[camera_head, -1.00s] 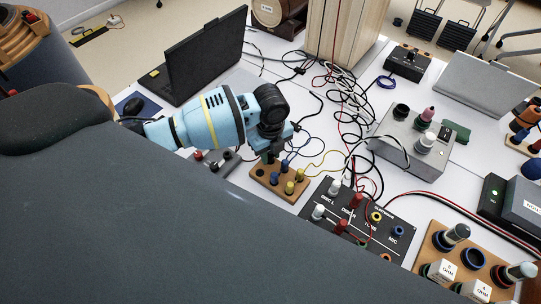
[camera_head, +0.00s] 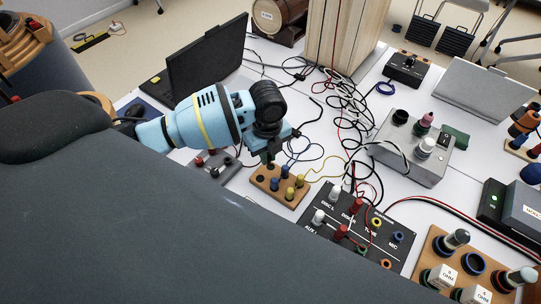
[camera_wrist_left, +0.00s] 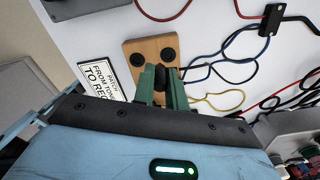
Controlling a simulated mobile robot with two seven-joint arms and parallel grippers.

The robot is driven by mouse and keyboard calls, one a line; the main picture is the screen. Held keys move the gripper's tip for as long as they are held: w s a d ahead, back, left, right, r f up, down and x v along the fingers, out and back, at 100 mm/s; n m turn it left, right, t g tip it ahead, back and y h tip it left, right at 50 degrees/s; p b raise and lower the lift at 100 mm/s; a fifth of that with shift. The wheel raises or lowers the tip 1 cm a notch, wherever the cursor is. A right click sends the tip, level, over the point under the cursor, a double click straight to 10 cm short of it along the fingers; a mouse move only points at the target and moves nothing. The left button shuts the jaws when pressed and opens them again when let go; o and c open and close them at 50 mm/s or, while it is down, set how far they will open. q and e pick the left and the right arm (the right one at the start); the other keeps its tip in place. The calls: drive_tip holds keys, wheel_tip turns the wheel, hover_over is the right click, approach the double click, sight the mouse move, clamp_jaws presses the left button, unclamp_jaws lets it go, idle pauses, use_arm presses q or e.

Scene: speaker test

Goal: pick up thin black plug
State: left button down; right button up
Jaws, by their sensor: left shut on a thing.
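The thin black plug (camera_wrist_left: 173,77) shows as a small dark piece between the green fingers of my left gripper (camera_wrist_left: 162,86) in the wrist view. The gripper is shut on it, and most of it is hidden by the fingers. In the head view my left gripper (camera_head: 269,158) points down just above the back left part of a small wooden socket block (camera_head: 290,201). The block also shows in the wrist view (camera_wrist_left: 150,47), with dark round sockets. Blue and yellow plugs stand in the block. My right gripper is not in view.
A black panel (camera_head: 330,232) with jacks and a grey box (camera_head: 432,170) with knobs stand to the right. Loose cables (camera_head: 345,105) lie behind them. An open laptop (camera_head: 208,62) stands behind my arm. A printed label (camera_wrist_left: 104,78) lies beside the block.

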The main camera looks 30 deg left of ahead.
use_arm(q)
drive_tip(key=s+a+r, duration=0.1)
drive_tip(key=s+a, duration=0.1)
drive_tip(key=s, duration=1.2)
drive_tip(key=shift+s+r+p, duration=0.2)
drive_tip(key=shift+s+p, duration=0.1)
drive_tip(key=shift+p, duration=0.05)
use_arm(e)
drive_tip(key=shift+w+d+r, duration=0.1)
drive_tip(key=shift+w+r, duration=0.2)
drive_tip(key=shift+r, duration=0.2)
